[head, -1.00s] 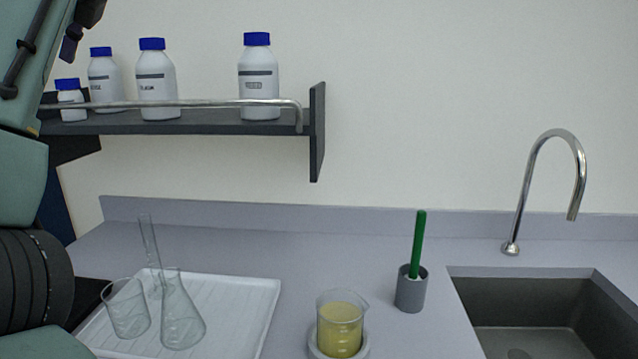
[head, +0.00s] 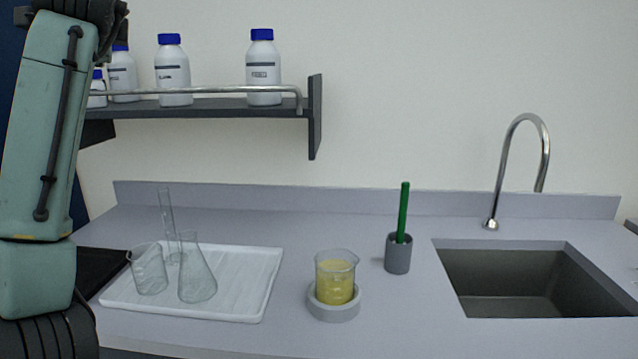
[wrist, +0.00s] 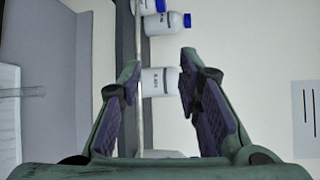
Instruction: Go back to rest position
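My gripper (wrist: 160,100) shows in the wrist view with its two fingers spread wide apart and nothing held between them. Beyond the fingers, a white blue-capped bottle (wrist: 158,82) on the shelf shows in the gap, apart from them. In the head view my arm stands at the left edge, and the gripper itself is not clearly visible there.
The shelf (head: 215,107) holds several white bottles behind a rail. Below are a white tray (head: 235,300) with glassware, a beaker of yellow liquid (head: 335,283) on a round grey base, a grey cup (head: 398,258) with a green stick, and a sink (head: 515,285). Counter between them is clear.

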